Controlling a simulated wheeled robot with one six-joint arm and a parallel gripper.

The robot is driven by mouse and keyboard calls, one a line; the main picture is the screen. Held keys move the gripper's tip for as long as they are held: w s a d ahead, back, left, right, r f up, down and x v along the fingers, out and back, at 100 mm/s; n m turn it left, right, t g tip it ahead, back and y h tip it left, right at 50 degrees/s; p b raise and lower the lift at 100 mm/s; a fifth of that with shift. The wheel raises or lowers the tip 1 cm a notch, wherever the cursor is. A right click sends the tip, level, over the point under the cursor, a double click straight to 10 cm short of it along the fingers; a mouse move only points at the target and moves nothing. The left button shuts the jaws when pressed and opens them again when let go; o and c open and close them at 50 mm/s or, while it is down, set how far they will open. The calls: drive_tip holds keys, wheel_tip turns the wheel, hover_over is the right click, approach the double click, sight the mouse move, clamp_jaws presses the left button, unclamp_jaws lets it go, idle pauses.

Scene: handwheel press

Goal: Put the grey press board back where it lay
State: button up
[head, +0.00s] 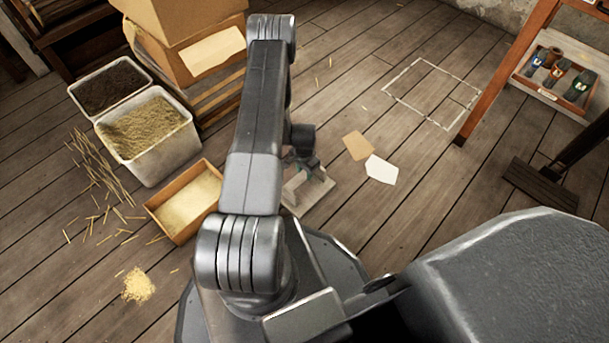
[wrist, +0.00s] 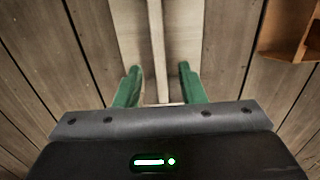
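The grey press board (head: 313,191) lies on the plank floor beyond my base, partly hidden by my arm in the head view. In the wrist view the pale board (wrist: 188,45) has a raised batten (wrist: 156,50) running along its middle. My gripper (wrist: 159,78) has two green fingers, one on each side of the batten, with a visible gap on both sides. It is open and empty. In the head view my gripper is low over the board and mostly hidden by the arm. Whether the fingertips touch the board I cannot tell.
A pale rectangle outline (head: 386,92) marks bare floor at upper right. Brown and white sheets (head: 381,169) lie nearby. A shallow wooden tray (head: 208,193), a grain bin (head: 157,165) and cardboard boxes (head: 178,20) stand left. An orange-brown post (head: 497,85) stands right.

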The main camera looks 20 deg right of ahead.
sight(304, 178)
wheel_tip(304, 178, up, 6)
drive_tip(key=p, duration=0.1)
drive_tip(key=shift+p, duration=0.3)
wheel_tip(304, 178, down, 12)
drive_tip(key=b, duration=0.5)
drive_tip(key=shift+f, duration=0.15)
drive_tip(key=shift+r+p, duration=0.95)
drive_tip(key=shift+r, duration=1.15)
drive_tip(key=shift+f, duration=0.1)
